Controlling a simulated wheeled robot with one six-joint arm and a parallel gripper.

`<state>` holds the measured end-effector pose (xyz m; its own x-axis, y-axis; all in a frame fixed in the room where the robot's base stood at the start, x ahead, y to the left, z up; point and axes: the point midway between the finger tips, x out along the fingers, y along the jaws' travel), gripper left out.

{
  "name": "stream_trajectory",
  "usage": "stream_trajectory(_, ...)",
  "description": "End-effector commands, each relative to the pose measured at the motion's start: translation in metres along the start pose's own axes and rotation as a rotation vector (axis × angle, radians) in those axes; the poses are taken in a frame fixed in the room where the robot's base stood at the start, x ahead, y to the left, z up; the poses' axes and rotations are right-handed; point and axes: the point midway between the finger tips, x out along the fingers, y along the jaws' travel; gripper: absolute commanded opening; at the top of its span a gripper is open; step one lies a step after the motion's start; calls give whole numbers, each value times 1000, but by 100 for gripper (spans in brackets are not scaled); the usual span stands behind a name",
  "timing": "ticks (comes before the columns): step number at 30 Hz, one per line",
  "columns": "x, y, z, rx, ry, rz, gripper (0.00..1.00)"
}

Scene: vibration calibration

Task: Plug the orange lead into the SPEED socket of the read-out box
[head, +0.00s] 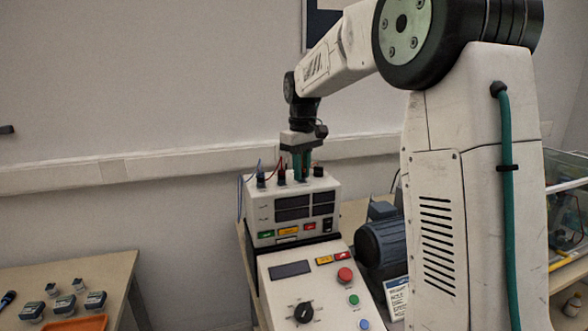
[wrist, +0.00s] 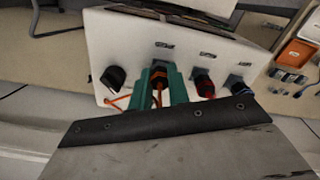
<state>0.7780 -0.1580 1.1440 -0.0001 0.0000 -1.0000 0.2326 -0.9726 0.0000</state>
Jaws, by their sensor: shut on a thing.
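The read-out box (head: 322,190) is white, with dark displays on its front and sockets along its top. In the wrist view, the box (wrist: 120,40) has a row of labelled sockets; the labels are too small to read. My gripper (head: 302,176) is over the top of the box, beside a black knob (head: 318,171). In the wrist view, my gripper (wrist: 159,74) has green fingers shut on the plug of the orange lead (wrist: 159,84). The plug is at the socket position next to the knob. Whether it is seated, I cannot tell.
A side table (head: 110,275) holds small parts.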

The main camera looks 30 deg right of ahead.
Motion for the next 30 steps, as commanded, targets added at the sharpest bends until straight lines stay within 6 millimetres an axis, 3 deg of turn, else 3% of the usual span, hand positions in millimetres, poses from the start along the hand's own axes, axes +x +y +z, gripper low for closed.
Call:
stream_trajectory(6, 0, 0, 0, 234, 0, 0, 0)
stream_trajectory(16, 0, 0, 0, 275, 0, 0, 0)
stream_trajectory(24, 0, 0, 0, 563, 0, 0, 0)
stream_trajectory(30, 0, 0, 0, 613, 0, 0, 0)
